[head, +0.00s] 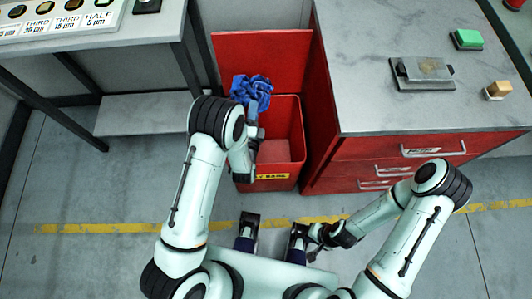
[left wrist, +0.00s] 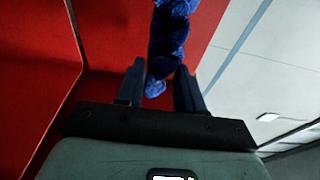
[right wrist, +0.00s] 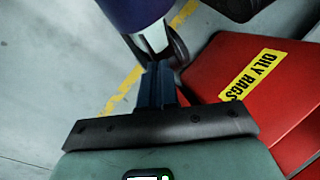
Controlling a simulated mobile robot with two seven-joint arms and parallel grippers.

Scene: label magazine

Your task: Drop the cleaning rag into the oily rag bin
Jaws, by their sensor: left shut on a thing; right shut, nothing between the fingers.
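The blue cleaning rag (head: 251,90) is crumpled and held by my left gripper (head: 255,112) over the back part of the red oily rag bin (head: 270,180). In the left wrist view the rag (left wrist: 170,40) hangs between the fingers of the left gripper (left wrist: 161,88). The bin's lid (head: 262,55) stands open at the back, and the bin's inside shows empty where it is visible. My right gripper (head: 314,250) is shut and empty, low in front of the bin. The right wrist view shows its closed fingers (right wrist: 157,75) and the yellow OILY RAGS label (right wrist: 250,75).
A red drawer cabinet with a grey top (head: 370,100) stands right beside the bin. A sharpening stone holder (head: 422,73), a green-topped block (head: 467,39) and a small wooden block (head: 498,90) lie on it. A bench (head: 90,45) stands at the left.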

